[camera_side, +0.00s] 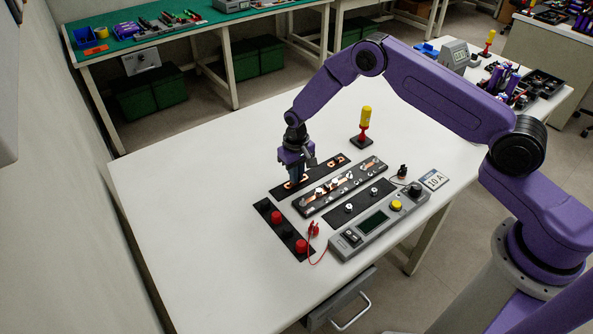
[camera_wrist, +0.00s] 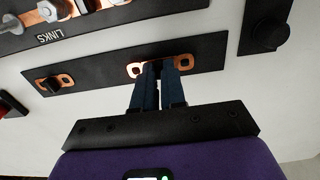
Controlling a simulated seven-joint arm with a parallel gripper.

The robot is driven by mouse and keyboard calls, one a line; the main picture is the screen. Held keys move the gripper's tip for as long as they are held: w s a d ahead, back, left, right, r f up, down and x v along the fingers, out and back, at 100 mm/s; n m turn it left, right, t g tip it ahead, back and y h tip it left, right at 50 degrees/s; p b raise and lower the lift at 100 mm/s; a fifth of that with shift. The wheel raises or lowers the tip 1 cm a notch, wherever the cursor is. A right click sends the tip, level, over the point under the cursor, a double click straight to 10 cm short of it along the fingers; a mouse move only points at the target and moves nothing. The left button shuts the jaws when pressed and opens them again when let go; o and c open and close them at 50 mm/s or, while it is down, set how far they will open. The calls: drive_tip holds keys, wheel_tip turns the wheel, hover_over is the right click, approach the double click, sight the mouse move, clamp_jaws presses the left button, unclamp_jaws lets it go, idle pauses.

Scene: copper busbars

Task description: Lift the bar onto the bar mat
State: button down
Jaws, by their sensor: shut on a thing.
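My gripper (camera_side: 295,181) points down at the left end of a long dark mat (camera_side: 316,174), which I take to be the bar mat. In the wrist view my gripper (camera_wrist: 159,68) is shut on the middle of a short copper bar (camera_wrist: 135,70), whose slotted ends show on both sides of the fingers. The bar is over the dark mat (camera_wrist: 100,73), at or just above its surface; I cannot tell whether it touches. The fingers hide its middle. A second copper bar (camera_wrist: 66,79) lies on the mat's other end, with a black piece at its middle.
A board marked LINKS (camera_side: 342,188) with copper and metal parts lies alongside the mat. A dark strip with red and black caps (camera_side: 276,217) is in front. A grey meter box (camera_side: 380,222) is at right. The table's left side is clear.

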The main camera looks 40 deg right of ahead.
drive_tip(key=shift+f, duration=0.4)
idle(0.3)
drive_tip(key=c, duration=1.1)
unclamp_jaws()
drive_tip(key=shift+r, duration=3)
